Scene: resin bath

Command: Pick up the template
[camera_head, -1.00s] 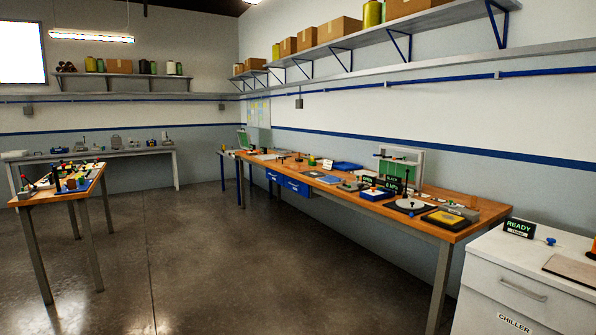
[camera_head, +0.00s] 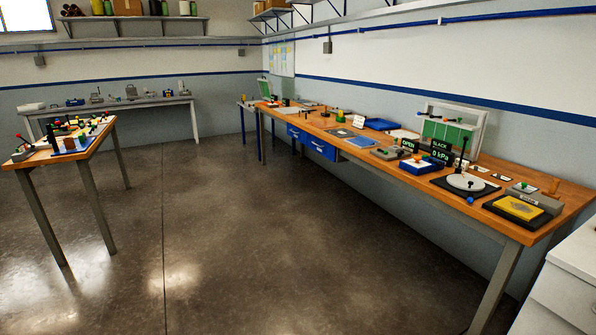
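I cannot tell which object is the template; several flat pieces lie on the long wooden bench (camera_head: 420,200) to the right. Among them are a yellow plate with a dark print (camera_head: 526,206) on a black base, a pale round disc (camera_head: 465,182) on a black mat, and a grey-blue flat sheet (camera_head: 340,133) farther along. Neither of my grippers is in view, so whether they hold anything is hidden.
A white cabinet (camera_head: 572,275) stands at the lower right. Dark displays (camera_head: 440,151) and a framed green panel (camera_head: 448,132) stand on the bench. A smaller cluttered table (camera_head: 42,156) is at the left. The floor (camera_head: 240,230) between is clear.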

